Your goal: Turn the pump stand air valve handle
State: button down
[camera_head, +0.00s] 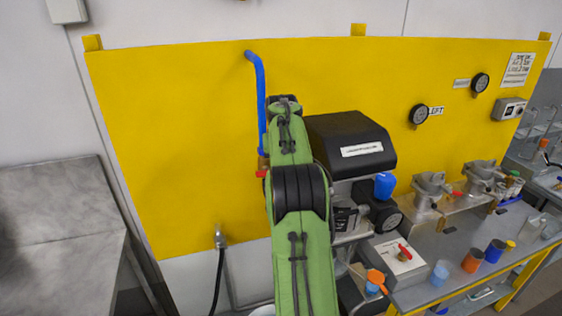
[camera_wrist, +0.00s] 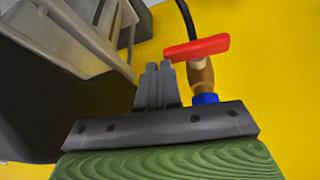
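The red air valve handle (camera_wrist: 198,47) lies across a brass valve body (camera_wrist: 202,76) in the wrist view. A blue pipe end (camera_wrist: 206,99) joins the valve. In the head view the red handle (camera_head: 262,173) shows small beside my arm, below the blue pipe (camera_head: 260,95). My gripper (camera_wrist: 159,68) has its two fingers close together with nothing seen between them. The fingertips are close by the handle's left end. I cannot tell whether they touch it. In the head view my arm hides the fingers.
A yellow panel (camera_head: 180,140) stands behind the valve. A black-topped machine (camera_head: 345,135) is close on the right; a grey metal structure (camera_wrist: 75,35) fills the wrist view's upper left. A black hose (camera_head: 216,280) hangs at lower left. A bench (camera_head: 430,290) with cups lies right.

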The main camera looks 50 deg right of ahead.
jog(key=shift+s+f, duration=0.25)
jog(key=shift+f, duration=0.35)
jog(key=v, duration=1.6)
jog(key=shift+w+r, duration=0.25)
jog(key=shift+r, duration=0.2)
jog(key=shift+a, duration=0.15)
